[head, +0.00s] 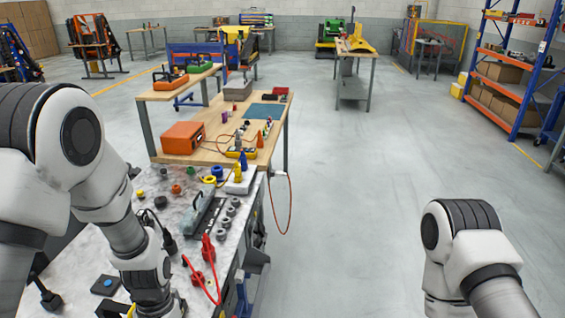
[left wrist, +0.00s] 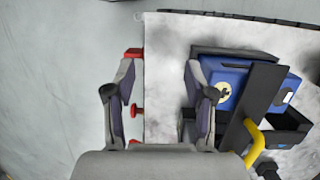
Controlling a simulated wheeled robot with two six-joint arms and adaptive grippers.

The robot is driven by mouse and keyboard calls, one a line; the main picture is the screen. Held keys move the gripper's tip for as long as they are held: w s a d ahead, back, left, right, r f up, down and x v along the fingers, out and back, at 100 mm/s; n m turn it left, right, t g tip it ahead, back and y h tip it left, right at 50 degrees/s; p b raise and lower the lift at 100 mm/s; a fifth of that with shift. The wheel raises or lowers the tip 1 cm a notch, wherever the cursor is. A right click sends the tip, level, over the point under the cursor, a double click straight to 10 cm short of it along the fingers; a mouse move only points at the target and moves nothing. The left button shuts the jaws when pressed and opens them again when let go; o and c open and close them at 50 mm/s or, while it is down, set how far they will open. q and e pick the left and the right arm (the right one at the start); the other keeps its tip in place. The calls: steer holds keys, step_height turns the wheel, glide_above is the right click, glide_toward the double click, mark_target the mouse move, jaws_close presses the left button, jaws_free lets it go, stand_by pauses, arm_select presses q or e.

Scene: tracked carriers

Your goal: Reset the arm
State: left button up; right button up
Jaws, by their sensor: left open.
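My left arm comes in from the left in the head view and reaches down over the grey marbled worktop (head: 82,262). In the left wrist view my left gripper (left wrist: 160,70) is open, its two fingers apart with nothing between them. Its fingers are over the worktop's edge (left wrist: 168,40), beside a blue case-like thing with a round pale label (left wrist: 238,84). My right arm shows at the lower right of the head view over bare floor; its gripper is out of the picture.
The worktop bears a grey-blue tool (head: 203,212), red clamps (head: 207,249), a dark block with a blue dot (head: 105,285) and several small coloured pieces. A wooden table (head: 212,152) with an orange box (head: 183,138) stands behind. Open floor (head: 355,200) lies to the right.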

arm_select(q)
steer(key=s+a+f+n+g, duration=0.1)
steer(key=s+f, duration=0.7)
steer(key=s, duration=0.3)
steer(key=s+a+f, duration=0.1)
steer(key=s+f, duration=0.6)
steer(key=s, duration=0.3)
steer(key=w+t, duration=0.1)
steer(key=w, duration=0.1)
steer(key=w+t, duration=0.2)
steer(key=w, duration=0.1)
steer(key=shift+f+n+t, duration=0.2)
steer(key=shift+n+t, duration=0.1)
steer(key=shift+n, duration=0.1)
